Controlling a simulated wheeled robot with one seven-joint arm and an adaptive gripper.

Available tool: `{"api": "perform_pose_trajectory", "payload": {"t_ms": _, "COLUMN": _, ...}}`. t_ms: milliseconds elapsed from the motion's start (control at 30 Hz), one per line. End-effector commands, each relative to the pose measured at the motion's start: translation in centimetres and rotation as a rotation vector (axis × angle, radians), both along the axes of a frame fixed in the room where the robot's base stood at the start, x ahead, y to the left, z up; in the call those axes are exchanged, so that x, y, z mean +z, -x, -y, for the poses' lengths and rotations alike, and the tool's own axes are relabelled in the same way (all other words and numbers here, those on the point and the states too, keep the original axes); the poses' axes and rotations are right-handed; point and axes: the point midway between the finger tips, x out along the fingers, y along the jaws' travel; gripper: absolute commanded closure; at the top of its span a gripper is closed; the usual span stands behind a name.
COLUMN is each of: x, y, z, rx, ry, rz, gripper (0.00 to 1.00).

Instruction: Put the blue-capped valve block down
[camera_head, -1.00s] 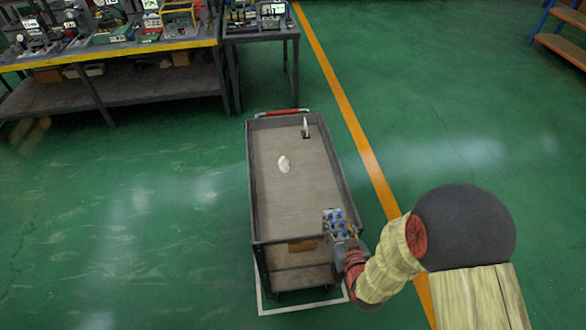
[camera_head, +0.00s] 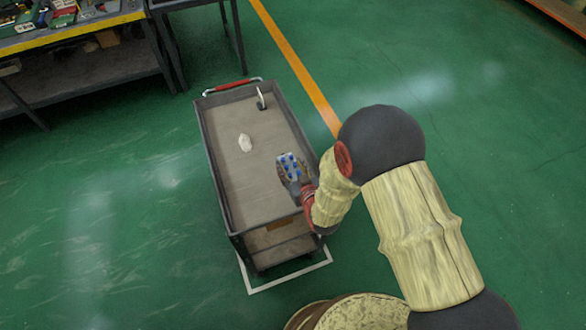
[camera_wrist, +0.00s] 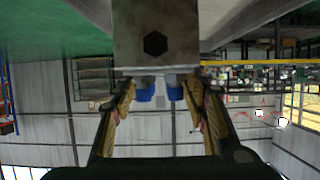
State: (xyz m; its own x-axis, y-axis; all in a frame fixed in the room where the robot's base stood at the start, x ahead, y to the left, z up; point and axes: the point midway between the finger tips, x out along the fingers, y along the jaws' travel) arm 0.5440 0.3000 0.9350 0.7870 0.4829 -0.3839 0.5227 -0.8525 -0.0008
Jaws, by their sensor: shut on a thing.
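The blue-capped valve block (camera_head: 290,167) is a grey block with several blue caps, seen in the head view over the right side of the grey cart (camera_head: 240,195). My gripper (camera_head: 299,184) is shut on it. In the wrist view the block (camera_wrist: 155,40) fills the top middle, with a dark hexagonal hole and two blue caps showing. The fingers of my gripper (camera_wrist: 158,100) reach up to it from both sides. Whether the block touches the cart's top is hard to tell.
A white lump (camera_head: 245,143) lies on the cart top, left of the block. A small dark stand with a white upright piece (camera_head: 262,100) is at the far end. The cart's near left top is clear. A workbench (camera_head: 80,40) stands at the upper left.

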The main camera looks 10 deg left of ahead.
Motion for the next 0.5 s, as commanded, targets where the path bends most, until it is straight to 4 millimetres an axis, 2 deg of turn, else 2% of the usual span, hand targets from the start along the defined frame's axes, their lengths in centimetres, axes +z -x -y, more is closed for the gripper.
{"api": "perform_pose_trajectory", "payload": {"t_ms": 200, "x": -1.6, "y": -3.0, "z": -3.1, "rx": 0.001, "ry": -0.004, "rz": 0.007, "gripper": 1.0}}
{"api": "perform_pose_trajectory", "payload": {"t_ms": 500, "x": -5.4, "y": -5.1, "z": -5.2, "rx": -0.001, "ry": -0.004, "rz": 0.008, "gripper": 1.0}}
